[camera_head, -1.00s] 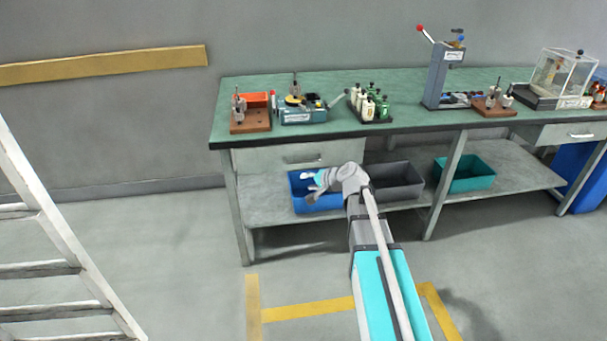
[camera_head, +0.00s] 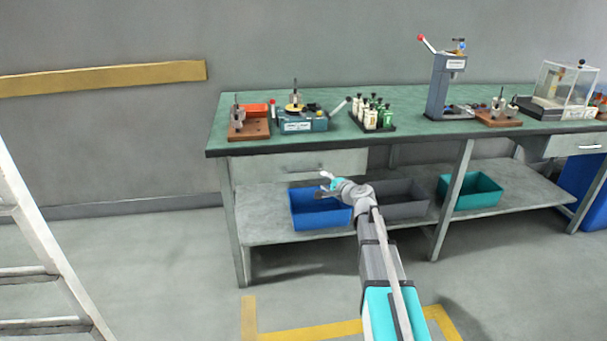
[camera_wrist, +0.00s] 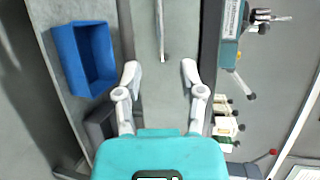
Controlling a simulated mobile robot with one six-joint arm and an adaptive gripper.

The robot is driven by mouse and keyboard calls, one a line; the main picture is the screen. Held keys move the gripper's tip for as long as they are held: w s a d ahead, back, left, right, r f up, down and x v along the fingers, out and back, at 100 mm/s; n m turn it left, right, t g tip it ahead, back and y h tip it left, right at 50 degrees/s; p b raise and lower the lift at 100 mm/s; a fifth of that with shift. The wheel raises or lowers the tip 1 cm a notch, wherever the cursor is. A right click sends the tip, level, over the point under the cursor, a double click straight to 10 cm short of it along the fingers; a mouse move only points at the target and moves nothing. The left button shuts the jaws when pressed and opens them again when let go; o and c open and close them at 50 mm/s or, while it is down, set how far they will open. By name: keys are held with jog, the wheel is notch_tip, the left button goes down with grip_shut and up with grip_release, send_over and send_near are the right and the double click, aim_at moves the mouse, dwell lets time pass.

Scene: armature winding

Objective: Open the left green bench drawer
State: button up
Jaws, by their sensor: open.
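The left bench drawer (camera_head: 280,166) is a pale grey-green front under the left end of the green-topped workbench (camera_head: 216,137). It looks shut. Its bar handle (camera_head: 306,168) is partly visible in the head view, just above my gripper (camera_head: 323,184). In the wrist view the drawer front (camera_wrist: 145,25) fills the upper middle, and the handle (camera_wrist: 161,30) runs as a thin bar between the lines of my two fingers. My gripper (camera_wrist: 160,70) is open and empty, its fingertips spread to either side of the handle's line and apart from it.
A blue bin (camera_head: 318,214), a grey bin (camera_head: 400,204) and a teal bin (camera_head: 472,192) sit on the lower shelf (camera_head: 258,212). Tools and bottles stand on the bench top. A white ladder (camera_head: 45,235) stands at left. Floor between ladder and bench is clear.

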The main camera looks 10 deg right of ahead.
aim_at(304, 171)
jog(key=shift+w, duration=0.1)
jog(key=b+x, duration=0.2)
jog(key=x, duration=1.1)
jog(key=shift+w+a+f+b, duration=0.15)
jog(key=shift+w+b, duration=0.1)
jog(key=shift+b, duration=0.05)
jog(key=shift+c, duration=0.3)
grip_shut()
jog(key=shift+a, duration=0.1)
